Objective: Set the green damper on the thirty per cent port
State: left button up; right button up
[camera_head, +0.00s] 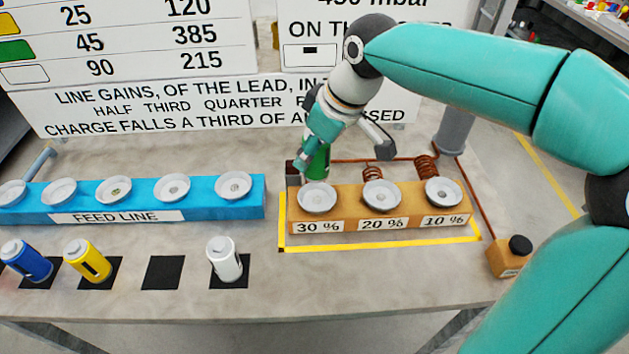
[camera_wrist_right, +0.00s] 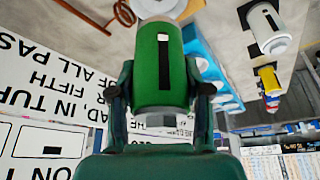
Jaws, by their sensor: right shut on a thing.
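The green damper (camera_head: 317,162) is held in my right gripper (camera_head: 318,140), just behind and above the thirty per cent port (camera_head: 317,197), a pale cup at the left end of the orange block (camera_head: 379,208). Its lower end is close to the cup's back rim; I cannot tell whether they touch. In the right wrist view, the green damper (camera_wrist_right: 163,70) sits between both fingers of the right gripper (camera_wrist_right: 160,95), with a black stripe facing the camera. My left gripper is not in view.
The twenty (camera_head: 381,195) and ten per cent (camera_head: 443,192) ports are empty. A blue feed line block (camera_head: 120,203) with several empty cups stands left. Blue (camera_head: 27,262), yellow (camera_head: 88,262) and white (camera_head: 224,260) dampers stand in front.

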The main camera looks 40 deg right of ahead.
aim_at(328, 160)
notch_tip(328, 160, down, 7)
jog(key=shift+f+b, duration=0.2)
jog(key=shift+b, duration=0.15)
jog(key=shift+s, duration=0.1)
jog(key=o, duration=1.4)
jog(key=p+v, duration=0.1)
jog(key=v, duration=1.1)
jog(key=shift+s, duration=0.15)
